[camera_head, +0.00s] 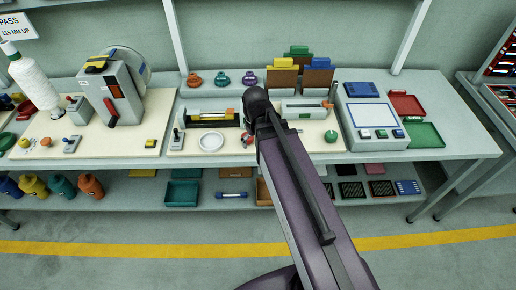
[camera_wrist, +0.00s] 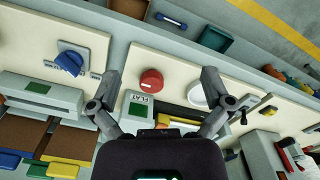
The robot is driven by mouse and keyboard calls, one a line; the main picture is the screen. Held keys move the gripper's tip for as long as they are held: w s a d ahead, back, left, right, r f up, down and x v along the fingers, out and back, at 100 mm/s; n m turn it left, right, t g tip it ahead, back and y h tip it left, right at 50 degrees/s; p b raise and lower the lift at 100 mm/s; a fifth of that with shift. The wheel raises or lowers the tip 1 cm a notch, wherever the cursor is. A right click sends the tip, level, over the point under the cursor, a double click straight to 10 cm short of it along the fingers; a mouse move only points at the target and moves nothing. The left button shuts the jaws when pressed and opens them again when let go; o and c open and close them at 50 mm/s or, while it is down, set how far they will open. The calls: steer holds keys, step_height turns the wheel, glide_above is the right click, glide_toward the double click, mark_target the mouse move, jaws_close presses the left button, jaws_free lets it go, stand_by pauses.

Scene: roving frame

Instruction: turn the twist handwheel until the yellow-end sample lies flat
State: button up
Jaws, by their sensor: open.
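A red round knob (camera_wrist: 151,80), apparently the twist handwheel, stands on the pale board between my open fingers in the wrist view. It shows small beside my arm in the head view (camera_head: 247,138). A grey block (camera_wrist: 137,104) with a green panel and the word FLAT is next to it. The dark fixture (camera_head: 196,119) holds a yellow-ended bar (camera_head: 210,114); part of the yellow (camera_wrist: 176,122) shows in the wrist view. I cannot tell the bar's twist. My gripper (camera_wrist: 160,76) is open and empty, its fingers apart; my arm hides them in the head view.
A white ring-shaped dish (camera_head: 210,142) lies left of the red knob. A blue knob (camera_wrist: 70,62) sits on a grey plate nearby. A joystick box (camera_head: 177,140), a grey console (camera_head: 372,118) and red and green trays (camera_head: 425,135) share the bench. A shelf with bins runs below.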

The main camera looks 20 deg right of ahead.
steer(key=shift+s+f+m, duration=0.2)
steer(key=shift+s+m, duration=0.8)
steer(key=shift+s, duration=0.3)
